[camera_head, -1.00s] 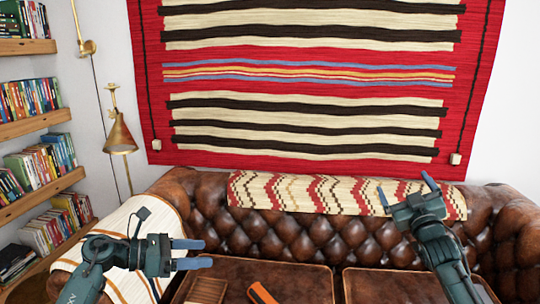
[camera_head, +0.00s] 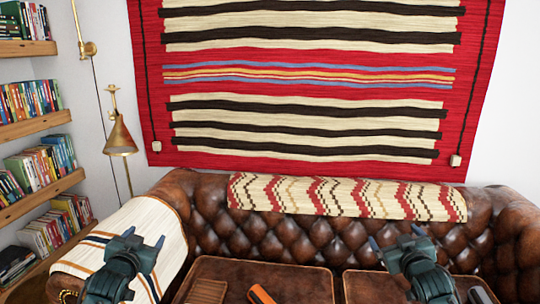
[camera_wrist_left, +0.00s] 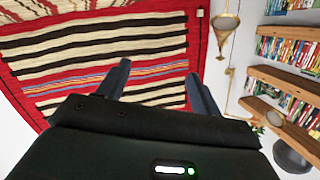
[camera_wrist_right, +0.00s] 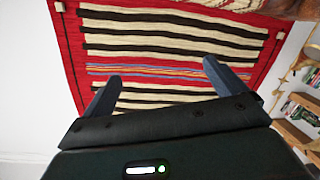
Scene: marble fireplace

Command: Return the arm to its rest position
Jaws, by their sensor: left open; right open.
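My left gripper (camera_head: 144,240) is raised in front of the sofa's left arm, over the striped throw. Its fingers point up and away, and it is open and empty in the left wrist view (camera_wrist_left: 158,85). My right gripper (camera_head: 396,238) is raised in front of the sofa's back, right of centre. It is also open and empty in the right wrist view (camera_wrist_right: 160,85). The two arms stand in similar upright poses. Neither gripper touches anything that I can see.
A brown leather sofa (camera_head: 270,235) fills the lower view, with a patterned blanket (camera_head: 345,197) on its back. An orange object (camera_head: 260,294) and a brown slatted tray (camera_head: 206,291) lie on the seat. A bookshelf (camera_head: 38,123) and a brass lamp (camera_head: 121,138) stand at left.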

